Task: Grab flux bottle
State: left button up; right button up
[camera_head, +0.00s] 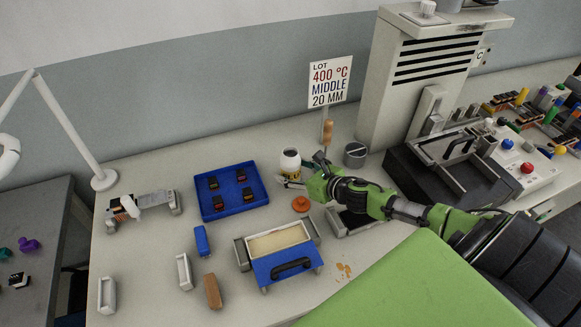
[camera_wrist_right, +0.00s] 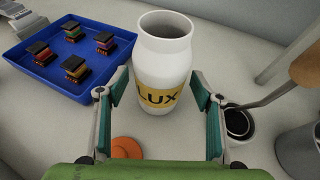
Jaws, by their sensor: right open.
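The flux bottle (camera_head: 290,159) is white with a yellow label and stands upright on the bench, right of the blue tray. In the right wrist view, the bottle (camera_wrist_right: 163,48) has an open mouth and "LUX" shows on its label. My right gripper (camera_head: 296,178) is at the near side of the bottle. In the wrist view its two green-padded fingers (camera_wrist_right: 160,88) are spread, one toward each side of the bottle's lower part. I cannot tell if either finger touches it. My left gripper is not in view.
An orange cap (camera_head: 301,204) lies close below the gripper. The blue tray (camera_head: 225,209) holds several dark connectors. A grey cup (camera_head: 355,154) and a wood-handled tool (camera_head: 328,133) stand to the right. A blue-fronted box (camera_head: 287,268) sits nearer the bench's front.

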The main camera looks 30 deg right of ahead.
jog(key=shift+x, duration=1.05)
jog(key=c, duration=1.3)
jog(key=shift+c, duration=0.7)
jog(key=shift+r, duration=0.15)
